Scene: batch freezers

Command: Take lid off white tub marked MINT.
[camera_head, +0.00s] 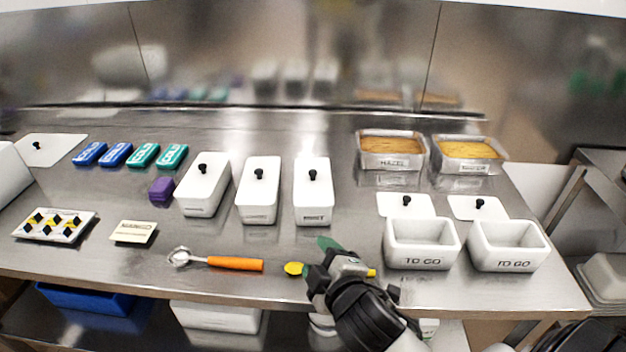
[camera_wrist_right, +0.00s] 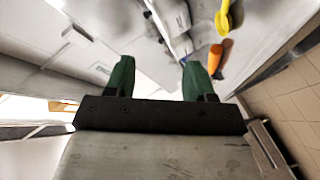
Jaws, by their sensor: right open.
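Three white lidded tubs with black knobs stand mid-table: the left tub (camera_head: 204,188), the middle tub (camera_head: 258,196) and the right tub (camera_head: 313,198). Their front labels are small and blurred; the right one's could read MINT, but I cannot tell for sure. All three lids are on. My right gripper (camera_head: 337,258) is in front of the right tub, apart from it and its knob. In the right wrist view its green fingers (camera_wrist_right: 157,68) are spread with nothing between them. My left gripper is out of view.
An orange-handled scoop (camera_head: 235,263) and a yellow utensil (camera_head: 293,268) lie near the front edge. Filled pans (camera_head: 392,161) (camera_head: 468,168) and a purple block (camera_head: 161,189) stand further back.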

